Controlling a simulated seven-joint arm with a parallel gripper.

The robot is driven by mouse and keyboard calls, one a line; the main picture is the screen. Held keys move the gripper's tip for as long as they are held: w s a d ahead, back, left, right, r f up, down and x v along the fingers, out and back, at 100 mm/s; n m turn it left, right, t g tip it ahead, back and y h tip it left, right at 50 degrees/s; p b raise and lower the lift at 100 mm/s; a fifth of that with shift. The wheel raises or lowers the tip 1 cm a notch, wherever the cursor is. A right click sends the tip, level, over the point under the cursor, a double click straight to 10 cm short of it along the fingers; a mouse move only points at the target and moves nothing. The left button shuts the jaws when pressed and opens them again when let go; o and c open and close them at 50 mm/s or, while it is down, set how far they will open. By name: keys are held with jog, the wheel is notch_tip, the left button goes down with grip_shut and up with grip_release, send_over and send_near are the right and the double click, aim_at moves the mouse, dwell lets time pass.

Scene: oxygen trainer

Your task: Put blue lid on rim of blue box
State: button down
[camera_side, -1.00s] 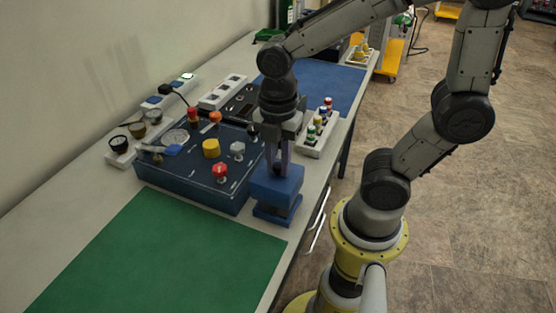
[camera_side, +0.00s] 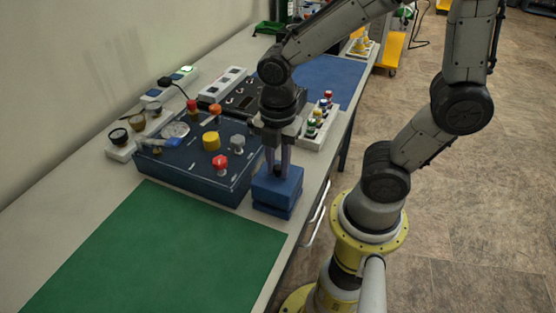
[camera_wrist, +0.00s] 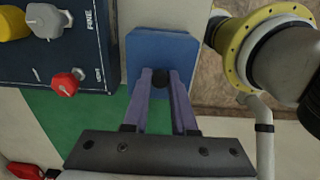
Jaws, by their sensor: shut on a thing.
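The blue lid (camera_side: 279,184) is in the side view at the bench's right edge, roughly level and directly over the blue box (camera_side: 274,209). Little or no gap shows between them, and I cannot tell whether the lid is fully seated on the rim. My gripper (camera_side: 277,170) points down and is shut on the lid's dark knob. In the wrist view the lid (camera_wrist: 160,48) appears as a blue rectangle, with my gripper's fingertips (camera_wrist: 161,80) on either side of the black knob (camera_wrist: 160,92). The lid hides the box there.
A dark blue control panel (camera_side: 190,170) with knobs stands close left of the box. A green mat (camera_side: 150,250) lies in front, clear. A white strip with coloured buttons (camera_side: 318,130) is behind the box. The bench edge is close on the right.

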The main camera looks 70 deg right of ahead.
jog(key=shift+f, duration=0.7)
jog(key=c, duration=0.6)
grip_release()
jog(key=shift+c, duration=0.2)
jog(key=shift+r, duration=0.1)
notch_tip(320, 180, up, 13)
jog(key=s+m+t, duration=0.1)
jog(key=m+t, duration=0.1)
jog(key=m, duration=0.4)
jog(key=s+d+m+t, duration=0.1)
jog(key=s+m, duration=0.1)
jog(key=m, duration=0.4)
jog(key=s+d+m+t, duration=0.1)
jog(key=m+t, duration=0.1)
jog(key=m, duration=0.4)
jog(key=shift+s+d+f+t, duration=0.2)
jog(key=shift+d+f+t, duration=0.05)
jog(key=shift+f+t, duration=0.05)
